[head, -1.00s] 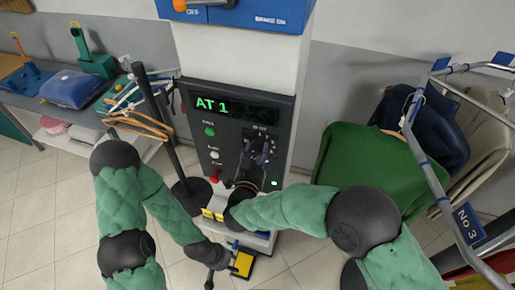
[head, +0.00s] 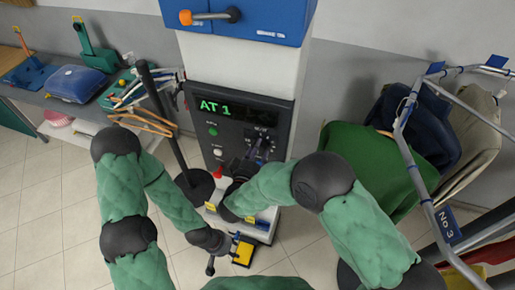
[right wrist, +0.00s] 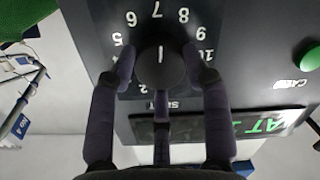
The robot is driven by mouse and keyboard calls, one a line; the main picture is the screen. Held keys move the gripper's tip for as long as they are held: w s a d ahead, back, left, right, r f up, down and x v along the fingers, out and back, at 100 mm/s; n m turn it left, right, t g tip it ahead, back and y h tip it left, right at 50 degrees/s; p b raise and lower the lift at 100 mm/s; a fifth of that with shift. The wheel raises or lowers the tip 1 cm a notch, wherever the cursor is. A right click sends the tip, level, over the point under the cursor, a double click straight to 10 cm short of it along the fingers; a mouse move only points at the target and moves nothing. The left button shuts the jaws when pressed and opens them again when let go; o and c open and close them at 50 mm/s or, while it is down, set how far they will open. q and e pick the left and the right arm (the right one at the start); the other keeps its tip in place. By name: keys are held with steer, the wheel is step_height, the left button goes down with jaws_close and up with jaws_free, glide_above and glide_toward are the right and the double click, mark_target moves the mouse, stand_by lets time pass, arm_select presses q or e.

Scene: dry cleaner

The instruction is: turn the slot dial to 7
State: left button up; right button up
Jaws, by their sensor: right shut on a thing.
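The slot dial (right wrist: 160,65) is a round dark knob with a short white line on its cap. White numbers ring it, with 7 at the top of the right wrist view. My right gripper (right wrist: 160,75) is shut on the dial, its dark fingers at both sides and below it. In the head view the right gripper (head: 258,152) partly hides the dial. The display (head: 232,108) reads "AT 1" in green.
Green, white and red controls sit left of the dial on the panel (head: 200,129). A black post stands left of the machine. A yellow-topped block (head: 244,254) is near my left gripper. A rail of clothes (head: 370,160) stands right; a work table (head: 55,107) is at left.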

steer(key=shift+s+f+n, duration=0.15)
steer(key=shift+f+n, duration=0.25)
steer(key=shift+n, duration=0.1)
steer(key=o, duration=1.1)
steer(key=shift+o, duration=0.2)
steer(key=shift+r, duration=0.15)
steer(key=shift+r, duration=0.1)
steer(key=v, duration=1.1)
steer(key=shift+s+a, duration=0.2)
steer(key=shift+s, duration=0.15)
